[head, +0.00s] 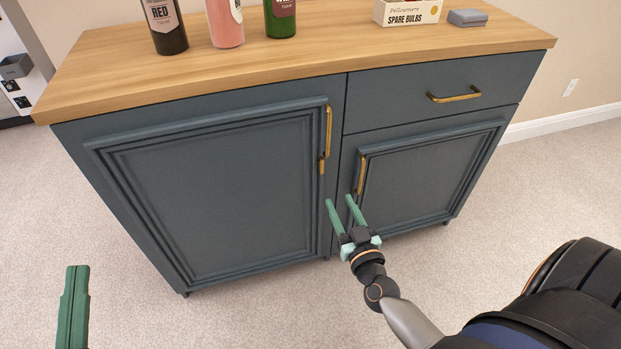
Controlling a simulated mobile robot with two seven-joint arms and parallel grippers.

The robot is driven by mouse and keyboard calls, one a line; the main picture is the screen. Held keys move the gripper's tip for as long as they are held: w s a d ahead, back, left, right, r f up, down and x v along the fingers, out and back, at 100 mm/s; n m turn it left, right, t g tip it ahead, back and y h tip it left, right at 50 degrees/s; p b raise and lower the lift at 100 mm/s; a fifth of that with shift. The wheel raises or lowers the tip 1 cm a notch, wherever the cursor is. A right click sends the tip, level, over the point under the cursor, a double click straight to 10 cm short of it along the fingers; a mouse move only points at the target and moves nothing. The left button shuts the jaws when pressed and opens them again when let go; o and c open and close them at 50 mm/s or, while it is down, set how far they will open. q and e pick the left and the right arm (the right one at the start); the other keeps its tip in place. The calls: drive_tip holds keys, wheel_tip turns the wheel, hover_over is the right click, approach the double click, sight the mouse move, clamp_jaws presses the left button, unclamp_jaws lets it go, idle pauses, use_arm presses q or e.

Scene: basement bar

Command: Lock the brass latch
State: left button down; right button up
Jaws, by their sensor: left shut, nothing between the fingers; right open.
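A small brass latch (321,165) shows on the right edge of the blue cabinet's left door (220,195), just below that door's long brass handle (328,130). It looks upright, but it is too small to tell its exact position. My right gripper (340,201) is open and empty. Its green fingers point up toward the cabinet, below the latch and near the gap between the two doors. It is apart from the latch in the picture. My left gripper (73,308) is at the lower left, over the carpet. Its fingers are shut and empty, and its lower part is cut off.
The right door (430,180) has a brass handle (361,174), and a drawer (435,101) sits above it. Both doors and the drawer look closed. Bottles (225,22), a spare bulbs box (408,11) and a grey block (467,18) stand on the wooden top. Carpet in front is clear.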

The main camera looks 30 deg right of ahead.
sight(323, 166)
drive_tip(key=b+x, duration=0.2)
drive_tip(key=x, duration=0.9)
drive_tip(key=shift+w+r, duration=0.1)
drive_tip(key=shift+w, duration=0.45)
use_arm(q)
drive_tip(key=s+r+m+t+h, duration=0.1)
drive_tip(key=s+r+m+h, duration=0.2)
drive_tip(key=r+h, duration=0.1)
drive_tip(key=s+d+r+m+t+h, duration=0.1)
drive_tip(key=s+r+m+h, duration=0.2)
drive_tip(key=r, duration=0.3)
drive_tip(key=shift+s+r+h, duration=0.25)
drive_tip(key=shift+r+h, duration=0.1)
drive_tip(key=shift+h, duration=0.15)
drive_tip(key=shift+d, duration=0.1)
use_arm(e)
clamp_jaws()
